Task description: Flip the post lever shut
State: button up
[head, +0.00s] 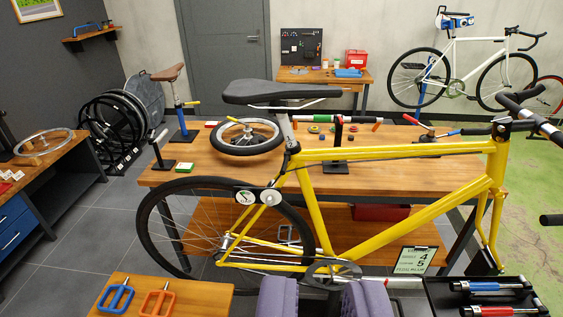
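My gripper (321,285) shows at the bottom edge as two purple-grey padded fingers with a gap between them. It is open and nothing shows held in it. It is in front of the yellow bicycle frame (380,170), near the crank. Several levers show, and I cannot tell which is the post lever. A yellow-tipped lever (192,103) juts from the small blue post (181,122) under a brown saddle.
The wooden workbench (165,178) stands behind the bicycle. A black saddle (280,92) tops the frame. A dark tray (435,295) with red and blue tools is at lower right. Open floor lies left.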

aim_at(287, 154)
jog(key=i+j, duration=1.65)
jog(key=j, duration=0.25)
jog(key=l, duration=0.75)
jog(key=z, duration=0.05)
